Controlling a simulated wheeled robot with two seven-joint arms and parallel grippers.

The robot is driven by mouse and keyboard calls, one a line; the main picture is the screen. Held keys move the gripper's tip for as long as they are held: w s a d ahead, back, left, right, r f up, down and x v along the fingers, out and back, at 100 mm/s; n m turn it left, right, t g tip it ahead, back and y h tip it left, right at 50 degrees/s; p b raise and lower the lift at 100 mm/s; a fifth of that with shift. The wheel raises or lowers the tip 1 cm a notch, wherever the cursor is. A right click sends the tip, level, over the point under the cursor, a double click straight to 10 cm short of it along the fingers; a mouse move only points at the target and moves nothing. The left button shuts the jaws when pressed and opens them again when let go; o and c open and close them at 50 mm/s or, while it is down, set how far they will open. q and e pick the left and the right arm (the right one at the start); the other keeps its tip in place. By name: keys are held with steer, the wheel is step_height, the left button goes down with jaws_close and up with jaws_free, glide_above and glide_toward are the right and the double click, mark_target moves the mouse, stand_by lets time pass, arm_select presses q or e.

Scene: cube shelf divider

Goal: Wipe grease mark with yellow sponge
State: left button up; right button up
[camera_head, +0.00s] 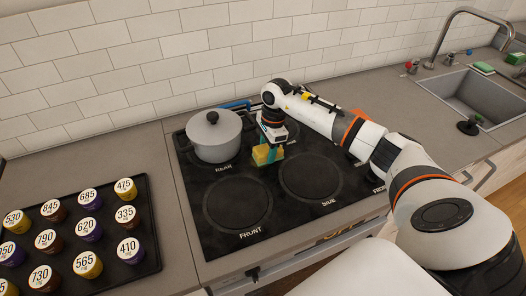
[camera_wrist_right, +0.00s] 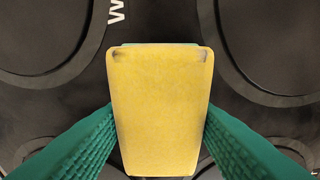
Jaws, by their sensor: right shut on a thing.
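The yellow sponge (camera_head: 266,155) is at the middle of the black stovetop (camera_head: 252,238), between the burner rings. My right gripper (camera_head: 270,153) is shut on it from above. In the right wrist view the yellow sponge (camera_wrist_right: 160,110) sits between the green fingers of my right gripper (camera_wrist_right: 160,140), with small dark smudges at its two far corners. I cannot tell whether the sponge touches the stovetop. No grease mark can be made out clearly; the sponge and arm hide part of the surface. My left gripper is not in view.
A grey lidded pot (camera_head: 215,138) stands on the back left burner, close left of my right gripper. A black tray (camera_head: 140,262) with several numbered capsules lies left of the stove. A sink (camera_head: 480,95) is at the right. The front burners are clear.

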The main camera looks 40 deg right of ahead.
steer(key=shift+w+a, duration=0.15)
steer(key=shift+a, duration=0.85)
steer(key=shift+s+d+r, duration=0.1)
steer(key=shift+s+d, duration=0.1)
steer(key=shift+d, duration=1.05)
steer(key=shift+a+r, duration=0.1)
steer(key=shift+r, duration=0.85)
